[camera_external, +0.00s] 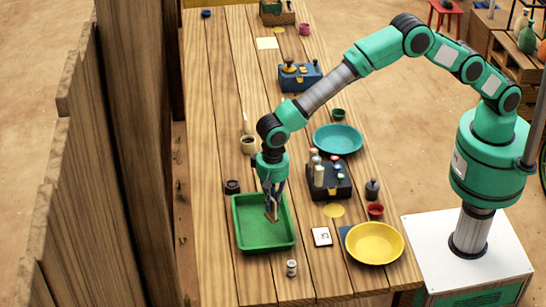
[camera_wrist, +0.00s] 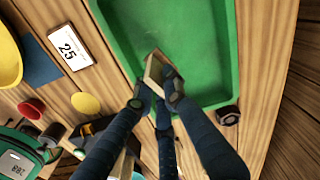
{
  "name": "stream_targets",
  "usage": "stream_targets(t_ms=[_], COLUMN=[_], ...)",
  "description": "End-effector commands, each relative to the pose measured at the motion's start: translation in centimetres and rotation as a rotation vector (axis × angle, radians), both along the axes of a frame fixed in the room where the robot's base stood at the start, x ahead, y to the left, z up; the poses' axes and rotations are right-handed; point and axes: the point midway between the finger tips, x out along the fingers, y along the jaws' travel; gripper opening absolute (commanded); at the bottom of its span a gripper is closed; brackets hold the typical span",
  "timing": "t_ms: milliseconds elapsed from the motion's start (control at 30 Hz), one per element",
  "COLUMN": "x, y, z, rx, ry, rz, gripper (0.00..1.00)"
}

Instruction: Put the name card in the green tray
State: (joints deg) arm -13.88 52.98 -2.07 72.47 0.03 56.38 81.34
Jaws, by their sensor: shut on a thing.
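My gripper (camera_external: 271,203) points down over the green tray (camera_external: 262,236) and is shut on a small tan, wood-coloured piece (camera_external: 271,215), which looks like a folded name card. In the wrist view the fingertips (camera_wrist: 156,92) pinch this tilted piece (camera_wrist: 154,68), with the tray floor (camera_wrist: 195,40) behind it. I see no writing on it. Whether it touches the tray floor is hard to tell; it appears to be inside the tray's outline. The rest of the tray looks empty.
A white card marked 25 (camera_wrist: 70,47) lies flat on the table, right of the tray in the external view (camera_external: 321,236). A yellow plate (camera_external: 374,243), a dark box with cylinders (camera_external: 328,180), a small dark pot (camera_external: 232,186) and a small jar (camera_external: 291,267) stand around the tray.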

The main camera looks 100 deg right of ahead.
Motion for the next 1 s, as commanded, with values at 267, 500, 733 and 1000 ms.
stream_targets(t_ms=[267,500,733,1000], x=[-0.1,0.0,0.0,0.0], y=[0.0,0.0,0.0,0.0], z=[-1.1,-3.4,-3.5,-3.8], rx=[0.0,0.0,0.0,0.0], ry=[0.001,0.001,0.0,0.0], rz=[0.0,0.0,0.0,0.0], gripper=[0.0,0.0,0.0,0.15])
